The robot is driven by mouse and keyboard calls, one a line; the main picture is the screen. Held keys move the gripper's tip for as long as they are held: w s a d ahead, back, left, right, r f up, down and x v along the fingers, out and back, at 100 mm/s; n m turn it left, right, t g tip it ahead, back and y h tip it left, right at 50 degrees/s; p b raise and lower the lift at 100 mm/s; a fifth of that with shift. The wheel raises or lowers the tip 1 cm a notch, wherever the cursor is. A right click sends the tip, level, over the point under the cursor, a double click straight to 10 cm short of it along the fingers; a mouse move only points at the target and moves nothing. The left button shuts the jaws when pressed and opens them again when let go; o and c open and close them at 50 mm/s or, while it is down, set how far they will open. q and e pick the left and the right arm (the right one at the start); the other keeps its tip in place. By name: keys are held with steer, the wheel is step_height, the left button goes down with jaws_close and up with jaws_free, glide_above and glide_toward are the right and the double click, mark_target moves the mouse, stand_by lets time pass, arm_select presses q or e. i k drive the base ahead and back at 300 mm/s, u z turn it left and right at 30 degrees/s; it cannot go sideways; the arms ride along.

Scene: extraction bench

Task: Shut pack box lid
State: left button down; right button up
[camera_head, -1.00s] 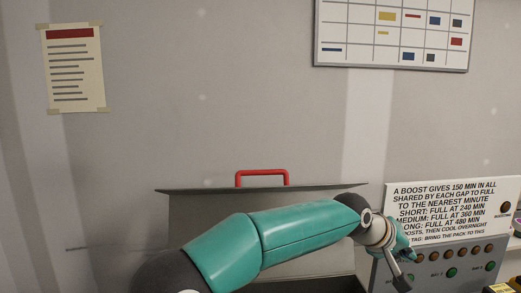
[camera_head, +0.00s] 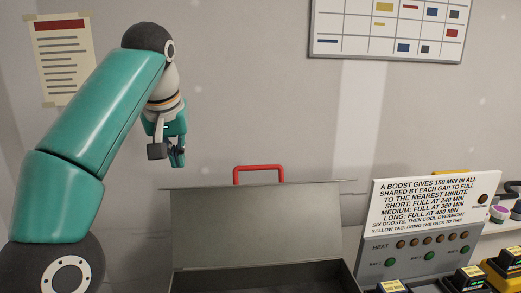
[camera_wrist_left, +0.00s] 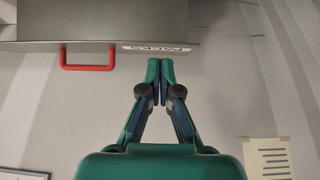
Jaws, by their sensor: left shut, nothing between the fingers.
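The pack box (camera_head: 290,276) is a dark grey box at the bottom middle of the head view, cut off by the lower edge. Its grey lid (camera_head: 262,225) stands open and upright at the back, with a red handle (camera_head: 258,175) on its top edge. In the wrist view the lid (camera_wrist_left: 100,30) appears upside down with the red handle (camera_wrist_left: 87,66) and a white label (camera_wrist_left: 155,49) reading PACKS. My left gripper (camera_head: 177,158) is shut and empty, left of the handle and higher in the picture. In the wrist view its fingertips (camera_wrist_left: 160,68) look apart from the handle. My right gripper is not in view.
A grey control panel (camera_head: 385,267) with a white sign (camera_head: 430,202) stands right of the box. Several dark packs (camera_head: 468,277) and a yellow item (camera_head: 505,258) sit at the lower right. The wall behind holds a poster and a chart (camera_head: 390,30).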

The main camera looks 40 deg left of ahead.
mark_target(236, 224)
steer(key=z, duration=0.05)
steer(key=i, duration=0.85)
